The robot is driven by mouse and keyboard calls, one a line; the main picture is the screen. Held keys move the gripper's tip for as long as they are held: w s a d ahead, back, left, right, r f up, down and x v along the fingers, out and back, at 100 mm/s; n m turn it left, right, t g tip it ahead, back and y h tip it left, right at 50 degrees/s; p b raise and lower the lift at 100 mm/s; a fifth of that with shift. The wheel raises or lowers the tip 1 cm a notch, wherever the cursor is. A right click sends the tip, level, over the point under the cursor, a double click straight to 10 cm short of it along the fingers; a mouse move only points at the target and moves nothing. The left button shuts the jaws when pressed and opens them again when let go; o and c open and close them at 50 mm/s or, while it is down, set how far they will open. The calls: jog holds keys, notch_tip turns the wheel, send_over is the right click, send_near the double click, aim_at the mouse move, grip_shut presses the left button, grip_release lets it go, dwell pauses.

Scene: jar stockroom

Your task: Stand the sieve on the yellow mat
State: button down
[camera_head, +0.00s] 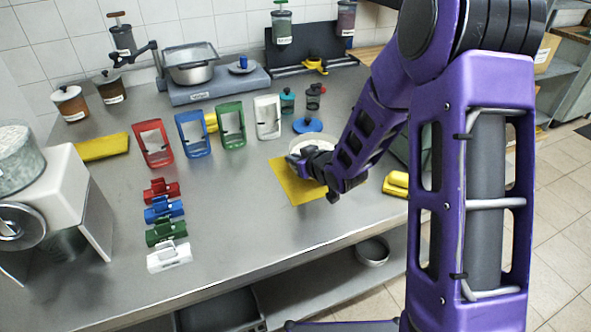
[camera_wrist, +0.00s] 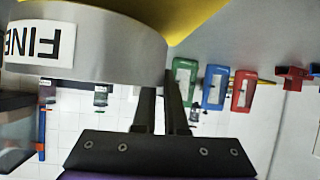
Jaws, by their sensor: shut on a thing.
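The sieve is a round, pale grey ring with a white label reading FINE. It fills the upper left of the wrist view (camera_wrist: 125,48); in the head view its pale rim (camera_head: 312,137) shows behind my gripper. My gripper (camera_head: 313,160) is shut on the sieve's wall, with its dark fingers (camera_wrist: 164,90) at the sieve's edge in the wrist view. The yellow mat (camera_head: 293,188) lies flat on the steel table, under and in front of the sieve. It also shows beyond the sieve in the wrist view (camera_wrist: 190,15). I cannot tell whether the sieve touches the mat.
A blue disc (camera_head: 307,125) and small jars lie behind. A yellow item (camera_head: 396,184) is to the right.

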jog(key=shift+f, duration=1.55)
jog(key=shift+b, duration=0.3)
jog(key=shift+f, duration=0.2)
jog(key=c, duration=1)
grip_release()
jog(key=shift+o, duration=0.2)
jog(key=shift+r, duration=0.2)
jog(key=p+v, duration=0.1)
jog(key=v, duration=1.1)
jog(key=shift+p, duration=0.35)
